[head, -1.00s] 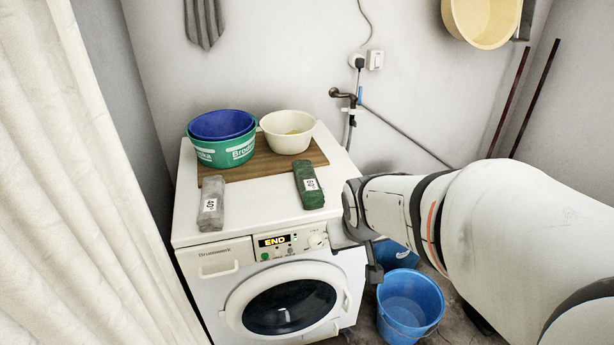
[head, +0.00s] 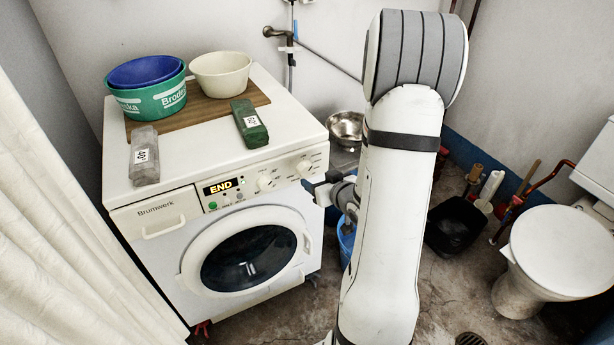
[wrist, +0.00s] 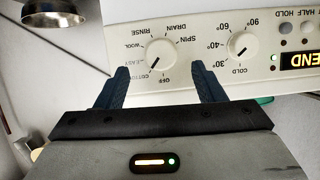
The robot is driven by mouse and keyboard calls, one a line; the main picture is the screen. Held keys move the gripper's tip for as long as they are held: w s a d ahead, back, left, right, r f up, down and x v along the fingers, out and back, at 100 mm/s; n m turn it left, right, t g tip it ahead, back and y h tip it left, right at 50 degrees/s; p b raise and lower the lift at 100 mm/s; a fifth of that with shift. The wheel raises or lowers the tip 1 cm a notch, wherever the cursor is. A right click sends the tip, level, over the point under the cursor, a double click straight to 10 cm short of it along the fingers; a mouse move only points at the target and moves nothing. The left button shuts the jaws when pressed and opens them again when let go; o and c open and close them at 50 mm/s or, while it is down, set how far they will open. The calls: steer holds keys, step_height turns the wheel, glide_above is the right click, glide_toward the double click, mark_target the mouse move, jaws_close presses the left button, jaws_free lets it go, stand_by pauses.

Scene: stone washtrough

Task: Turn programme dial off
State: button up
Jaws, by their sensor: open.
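The washing machine (head: 160,215) has a lit display (head: 221,186) reading END. Its programme dial (head: 304,167) is a round white knob at the right of the panel. In the wrist view the panel is upside down, and the programme dial (wrist: 161,55) has OFF below it and COTTON to the lower left. Its dark pointer mark slants to the lower left, towards COTTON or EASY. My gripper (wrist: 160,70) is open, with its two dark fingers apart on either side below the dial, not closed on it. In the head view my gripper (head: 318,188) is just right of the panel.
A second, temperature dial (wrist: 243,46) sits close beside the programme dial. Basins (head: 150,85) and two wrapped packets (head: 249,123) lie on the machine top. A blue bucket (head: 347,240), black tub (head: 455,225) and toilet (head: 550,250) stand to the right.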

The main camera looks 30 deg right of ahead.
mark_target(307, 174)
steer(key=x, duration=0.6)
steer(key=shift+w+f, duration=0.1)
steer(key=c, duration=0.9)
steer(key=shift+a, duration=0.25)
steer(key=shift+c, duration=0.4)
steer(key=shift+d, duration=0.15)
steer(key=shift+f+b, duration=0.1)
steer(key=shift+b, duration=0.6)
